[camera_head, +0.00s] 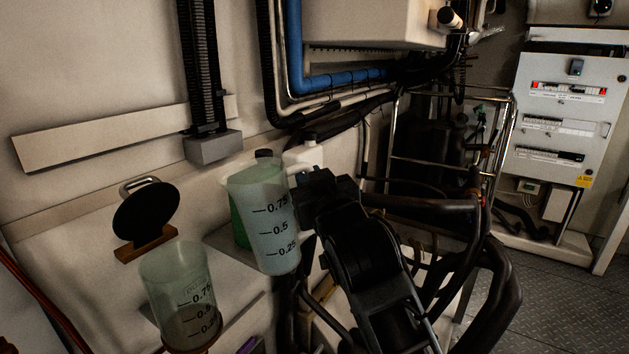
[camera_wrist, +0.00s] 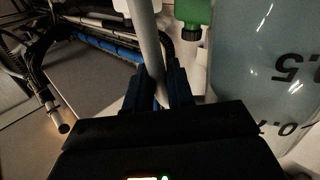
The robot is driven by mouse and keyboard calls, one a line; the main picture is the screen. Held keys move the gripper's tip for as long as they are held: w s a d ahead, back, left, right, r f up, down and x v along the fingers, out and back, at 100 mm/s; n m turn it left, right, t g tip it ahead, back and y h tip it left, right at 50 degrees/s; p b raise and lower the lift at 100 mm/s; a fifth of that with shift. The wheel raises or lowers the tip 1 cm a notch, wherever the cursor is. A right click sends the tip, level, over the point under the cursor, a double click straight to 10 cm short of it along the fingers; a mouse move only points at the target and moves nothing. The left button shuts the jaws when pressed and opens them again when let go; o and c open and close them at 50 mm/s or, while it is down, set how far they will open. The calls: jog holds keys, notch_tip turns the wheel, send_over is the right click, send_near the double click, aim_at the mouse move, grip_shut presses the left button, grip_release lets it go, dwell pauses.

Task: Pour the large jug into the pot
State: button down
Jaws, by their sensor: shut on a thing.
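A translucent jug (camera_head: 262,215) with 0.75, 0.5 and 0.25 marks is in the middle of the head view. It looks roughly upright, with a pale blue-grey tint. My gripper (camera_head: 308,192) is at its right side. In the wrist view my gripper (camera_wrist: 158,82) is shut on the jug's pale handle (camera_wrist: 149,45), and the jug's wall (camera_wrist: 265,80) fills the right side. A second marked translucent jug (camera_head: 172,280) stands at the lower left. No pot can be clearly made out.
A black round disc (camera_head: 146,210) with a metal handle stands on a brown block (camera_head: 146,249) against the wall. A green container (camera_head: 237,226) is partly hidden behind the held jug. Pipes and a metal frame (camera_head: 400,130) are at the right. Open floor (camera_head: 545,305) lies lower right.

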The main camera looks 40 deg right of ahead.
aim_at(273, 169)
jog(key=shift+w+a+r+n+b, duration=0.15)
jog(key=shift+a+n+b, duration=0.1)
jog(key=shift+a+n, duration=0.3)
jog(key=shift+w+a+n+b, duration=0.1)
jog(key=shift+a+n+b, duration=0.2)
jog(key=shift+a, duration=0.4)
jog(key=shift+w+a+r+n+t+p, duration=0.15)
jog(key=shift+a+r+n+t, duration=0.1)
jog(key=shift+a+n, duration=0.4)
jog(key=shift+w+a+r+n+t+p, duration=0.15)
jog(key=shift+a+n+t, duration=0.1)
jog(key=shift+a+n, duration=0.3)
jog(key=shift+a+r+n+y+p, duration=0.3)
jog(key=shift+a+r+n+p, duration=0.25)
jog(key=shift+n, duration=0.3)
jog(key=shift+f, duration=0.15)
